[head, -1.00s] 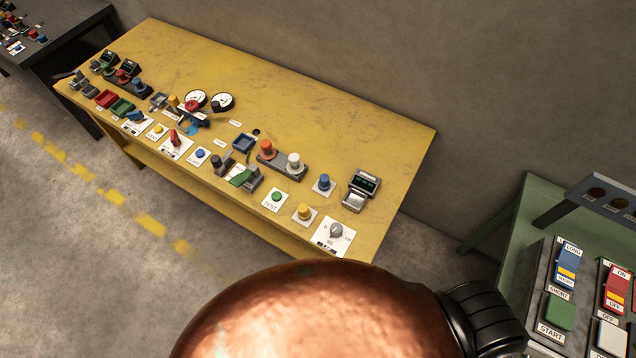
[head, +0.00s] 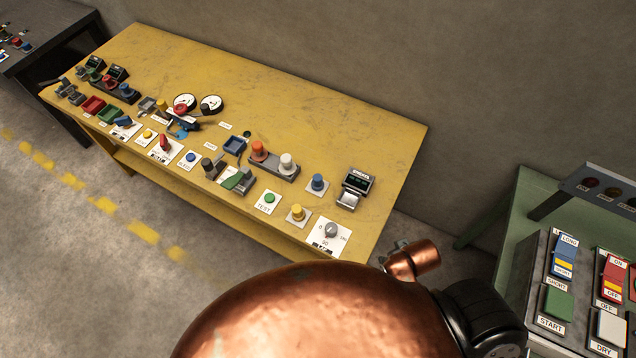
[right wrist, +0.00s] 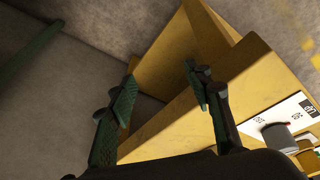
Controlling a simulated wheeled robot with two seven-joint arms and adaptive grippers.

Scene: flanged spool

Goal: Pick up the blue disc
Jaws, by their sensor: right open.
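A small flat blue disc (head: 181,134) lies on the yellow bench, left of the middle in the head view. A dark blue tool-like part and a red knob beside it crowd it, and it is partly covered. My right gripper (right wrist: 161,77) shows in the right wrist view with its two green-padded fingers apart and nothing between them. It is near the bench's right end, well away from the disc. The disc does not show in the right wrist view. My left gripper is not in view.
The yellow bench (head: 330,135) holds several buttons, knobs and switches along its front. The bench's back strip is clear. A green table (head: 508,225) with a switch panel stands at right.

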